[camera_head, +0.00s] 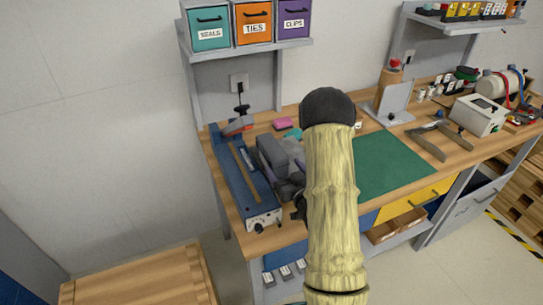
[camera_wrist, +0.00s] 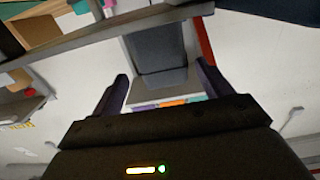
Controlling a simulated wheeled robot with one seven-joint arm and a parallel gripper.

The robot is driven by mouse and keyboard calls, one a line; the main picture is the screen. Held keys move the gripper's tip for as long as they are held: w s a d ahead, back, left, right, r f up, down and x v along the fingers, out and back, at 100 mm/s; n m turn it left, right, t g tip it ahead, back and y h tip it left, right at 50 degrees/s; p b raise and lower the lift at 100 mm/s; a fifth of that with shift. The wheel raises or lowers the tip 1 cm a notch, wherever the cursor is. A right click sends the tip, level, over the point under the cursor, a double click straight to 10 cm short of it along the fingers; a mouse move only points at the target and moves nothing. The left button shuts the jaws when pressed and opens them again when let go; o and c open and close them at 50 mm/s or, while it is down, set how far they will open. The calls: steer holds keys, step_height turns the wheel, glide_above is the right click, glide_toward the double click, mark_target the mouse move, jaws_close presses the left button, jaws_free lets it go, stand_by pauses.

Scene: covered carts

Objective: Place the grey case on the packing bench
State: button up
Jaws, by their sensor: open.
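The packing bench (camera_head: 378,213) has a wooden top with a green mat (camera_head: 395,165). My arm crosses the middle of the head view and hides part of the bench. A grey blocky shape (camera_head: 273,154) shows just left of it, over the blue device. I cannot tell whether it is the grey case or part of my wrist, so no grey case is certain. In the wrist view my gripper (camera_wrist: 163,72) is open, its two fingers well apart. A grey panel-like surface (camera_wrist: 160,48) shows between them; I see no clear contact.
A blue device (camera_head: 245,180) lies along the bench's left end. Labelled bins (camera_head: 252,22) stand on the shelf above. A metal stand (camera_head: 393,102) and a white machine (camera_head: 478,115) are farther right. A wooden surface (camera_head: 140,280) is at lower left. The mat's right part is clear.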

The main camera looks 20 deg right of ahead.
mark_target(276, 157)
steer(key=shift+w, duration=1)
steer(key=w+p, duration=0.1)
steer(key=w, duration=0.1)
steer(key=w+p, duration=0.1)
steer(key=w, duration=0.1)
steer(key=shift+a+r+p, duration=0.25)
steer(key=shift+a+p, duration=0.1)
steer(key=shift+w+f, duration=0.15)
steer(key=shift+w, duration=0.45)
steer(key=c, duration=1.5)
